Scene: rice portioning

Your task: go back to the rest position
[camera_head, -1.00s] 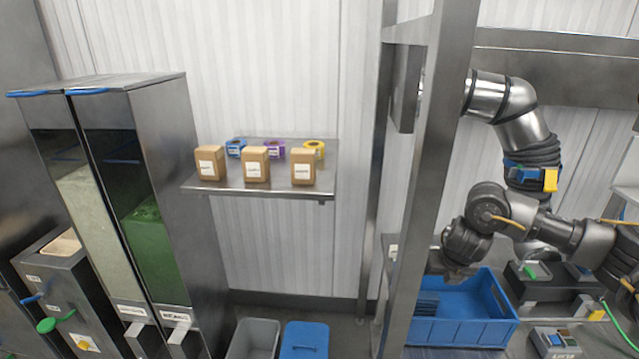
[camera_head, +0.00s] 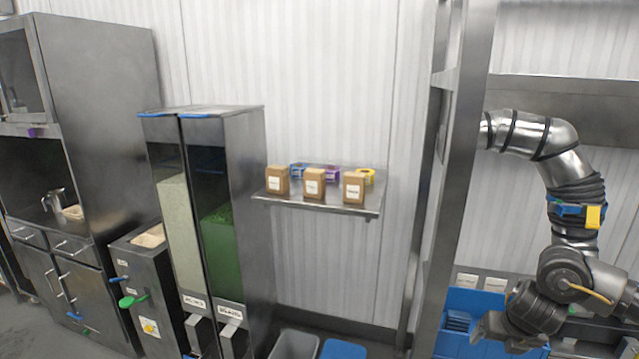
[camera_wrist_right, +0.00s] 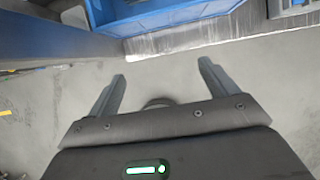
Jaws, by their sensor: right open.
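My right gripper (camera_head: 508,332) shows low at the right of the head view, in front of the blue crate (camera_head: 462,347). Its fingers are hard to make out there. In the right wrist view my right gripper (camera_wrist_right: 162,75) is open, with its two fingers apart and nothing between them. Grey floor lies beyond the fingers, and blue surfaces show along the top of that view. My left gripper is not in view.
A steel post (camera_head: 462,180) stands left of the crate. A wall shelf (camera_head: 325,205) holds several brown boxes and tape rolls. Two tall dispensers (camera_head: 250,190) and a steel cabinet (camera_head: 100,120) stand at the left. A grey bin (camera_head: 295,345) and a blue-lidded bin (camera_head: 343,349) stand below.

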